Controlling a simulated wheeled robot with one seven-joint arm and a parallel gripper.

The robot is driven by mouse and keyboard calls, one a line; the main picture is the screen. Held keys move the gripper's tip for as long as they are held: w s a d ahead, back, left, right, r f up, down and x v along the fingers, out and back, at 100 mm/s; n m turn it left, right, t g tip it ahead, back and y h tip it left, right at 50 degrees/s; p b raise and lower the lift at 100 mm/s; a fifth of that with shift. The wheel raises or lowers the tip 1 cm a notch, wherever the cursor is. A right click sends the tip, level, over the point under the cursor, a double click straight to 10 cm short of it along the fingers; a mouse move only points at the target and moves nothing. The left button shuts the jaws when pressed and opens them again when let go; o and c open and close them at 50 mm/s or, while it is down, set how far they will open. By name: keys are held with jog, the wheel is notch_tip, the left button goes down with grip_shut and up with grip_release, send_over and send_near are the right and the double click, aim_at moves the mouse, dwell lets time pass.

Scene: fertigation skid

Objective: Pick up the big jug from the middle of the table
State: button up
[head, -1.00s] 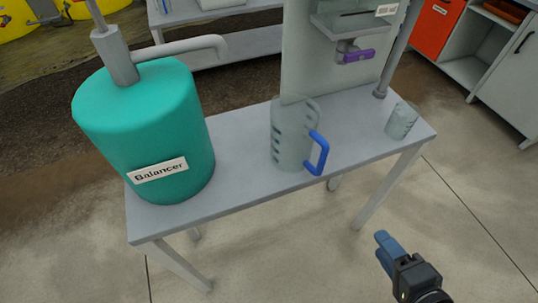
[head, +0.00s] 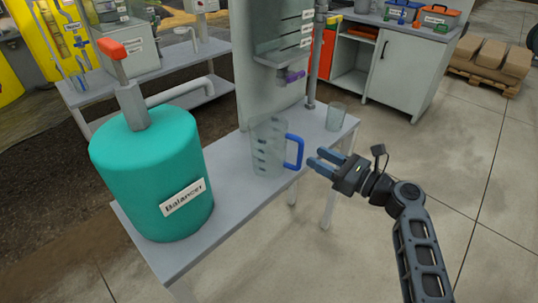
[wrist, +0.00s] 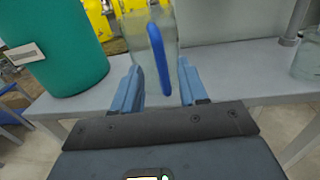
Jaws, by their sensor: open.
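The big jug (head: 268,148) is clear, with dark level marks and a blue handle (head: 295,151) on its right side. It stands upright in the middle of the grey table (head: 229,195). My gripper (head: 317,162) is open and empty, just right of the handle in the head view. In the wrist view the jug (wrist: 148,45) is ahead, and its blue handle (wrist: 159,60) shows upright between the two blue fingers (wrist: 157,92). I cannot tell whether the handle lies within the fingers' reach; no contact shows.
A teal Balancer tank (head: 150,172) with a pump spout stands on the table's left part. A small clear beaker (head: 335,116) stands on the right part. A panel with a purple-handled valve (head: 294,76) rises behind the jug. The floor at right is open.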

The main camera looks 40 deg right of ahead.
aim_at(301, 149)
jog(key=w, duration=0.6)
jog(key=shift+w+a+p, duration=0.25)
jog(key=shift+a+p, duration=0.1)
jog(key=shift+a, duration=0.05)
jog(key=shift+c, duration=0.3)
grip_shut()
